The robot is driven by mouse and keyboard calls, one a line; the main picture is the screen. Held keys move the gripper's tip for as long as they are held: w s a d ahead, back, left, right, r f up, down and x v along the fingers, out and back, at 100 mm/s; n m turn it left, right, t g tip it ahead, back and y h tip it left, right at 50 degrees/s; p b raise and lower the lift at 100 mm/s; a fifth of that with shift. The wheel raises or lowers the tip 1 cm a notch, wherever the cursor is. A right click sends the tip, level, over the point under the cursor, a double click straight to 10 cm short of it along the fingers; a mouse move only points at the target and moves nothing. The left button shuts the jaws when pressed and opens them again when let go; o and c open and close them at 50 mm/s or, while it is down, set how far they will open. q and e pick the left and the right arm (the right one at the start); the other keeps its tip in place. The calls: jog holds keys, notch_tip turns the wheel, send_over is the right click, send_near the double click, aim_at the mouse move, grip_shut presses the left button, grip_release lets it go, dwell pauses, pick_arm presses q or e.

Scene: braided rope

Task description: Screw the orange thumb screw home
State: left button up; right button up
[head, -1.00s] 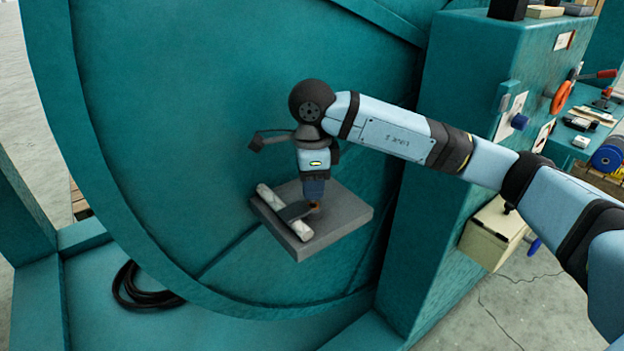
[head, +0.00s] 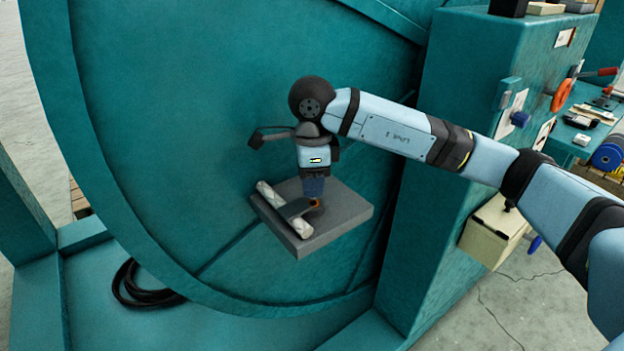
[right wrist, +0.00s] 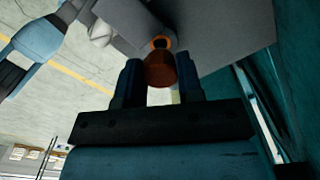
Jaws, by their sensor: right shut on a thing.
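The orange thumb screw (right wrist: 160,68) stands between the two fingers of my right gripper (right wrist: 160,82) in the right wrist view. In the head view only a small orange bit of the screw (head: 315,203) shows below my right gripper (head: 313,190), which is shut on it. The screw sits at one end of a dark clamp strip (head: 292,209) that crosses a pale rope piece (head: 284,212). Both lie on a tilted grey plate (head: 345,215) in front of the big teal disc. The screw's thread and its seat are hidden. My left gripper is not in view.
The plate stands in front of the large teal disc (head: 200,100). A teal cabinet (head: 460,100) rises to the right, with a cream box (head: 492,228) low on its side. A black cable coil (head: 145,290) lies at the lower left.

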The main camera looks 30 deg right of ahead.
dwell(0.3)
jog(key=shift+f+b, duration=1)
jog(key=shift+f, duration=0.1)
jog(key=m, duration=0.3)
jog(key=shift+r+m, duration=0.1)
jog(key=shift+m, duration=0.2)
jog(key=shift+n+b, duration=0.3)
jog(key=shift+n, duration=0.2)
dwell(0.5)
